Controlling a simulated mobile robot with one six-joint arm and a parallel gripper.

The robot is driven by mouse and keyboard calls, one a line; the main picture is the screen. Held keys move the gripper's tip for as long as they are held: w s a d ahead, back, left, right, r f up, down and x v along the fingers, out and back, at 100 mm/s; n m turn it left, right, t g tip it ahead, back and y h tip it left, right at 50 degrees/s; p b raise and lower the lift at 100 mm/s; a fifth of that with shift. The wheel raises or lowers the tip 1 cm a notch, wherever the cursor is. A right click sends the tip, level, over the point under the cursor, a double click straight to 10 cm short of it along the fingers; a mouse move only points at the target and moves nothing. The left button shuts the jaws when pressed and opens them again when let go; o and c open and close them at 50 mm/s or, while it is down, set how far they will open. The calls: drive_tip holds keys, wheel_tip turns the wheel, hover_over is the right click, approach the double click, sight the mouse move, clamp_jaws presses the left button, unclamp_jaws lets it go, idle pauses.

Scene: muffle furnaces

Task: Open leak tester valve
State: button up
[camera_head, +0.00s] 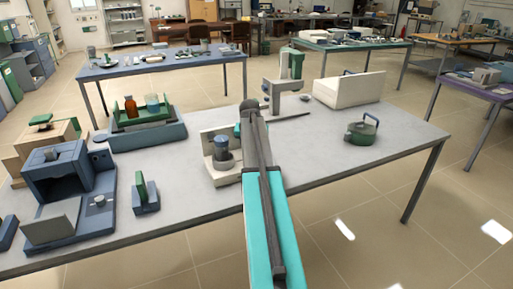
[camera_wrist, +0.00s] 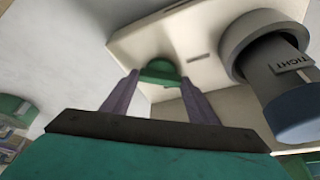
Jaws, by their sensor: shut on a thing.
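The leak tester (camera_head: 208,170) is a cream-white body with a dark blue-grey cylinder on the table, just left of my arm. In the wrist view its pale panel (camera_wrist: 205,35) fills the top, and the cylinder (camera_wrist: 280,75) at right bears a label reading "TIGHT". The green valve knob (camera_wrist: 160,70) is on the panel, left of the cylinder. My gripper (camera_wrist: 160,80) has its two purple-grey fingers on either side of the knob, shut on it. In the head view a bit of green (camera_head: 237,130) shows beside my arm, which hides the fingers.
The grey table (camera_head: 310,150) also holds a blue furnace (camera_head: 68,175) at left, a blue tray with bottles (camera_head: 148,133), a green-topped stand (camera_head: 290,70), a white box (camera_head: 350,88) and a green lidded pot (camera_head: 361,131). Bare tabletop lies right of my arm.

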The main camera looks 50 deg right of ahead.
drive_tip(key=m, duration=0.2)
drive_tip(key=m+g, duration=0.1)
drive_tip(key=shift+d+m+g+h+p, duration=0.1)
drive_tip(key=shift+m+g+h+p, duration=0.2)
drive_tip(key=shift+m+p, duration=0.1)
drive_tip(key=m+g, duration=0.1)
drive_tip(key=m, duration=0.2)
drive_tip(key=m+g, duration=0.1)
drive_tip(key=m, duration=0.2)
drive_tip(key=shift+w+m+g, duration=0.1)
drive_tip(key=shift+m+g, duration=0.2)
drive_tip(key=shift+m, duration=0.6)
drive_tip(key=shift+f+g, duration=0.1)
drive_tip(key=shift+g, duration=0.2)
drive_tip(key=o, duration=1)
drive_tip(key=shift+o, duration=0.2)
drive_tip(key=shift+w+r, duration=0.15)
drive_tip(key=shift+r, duration=0.05)
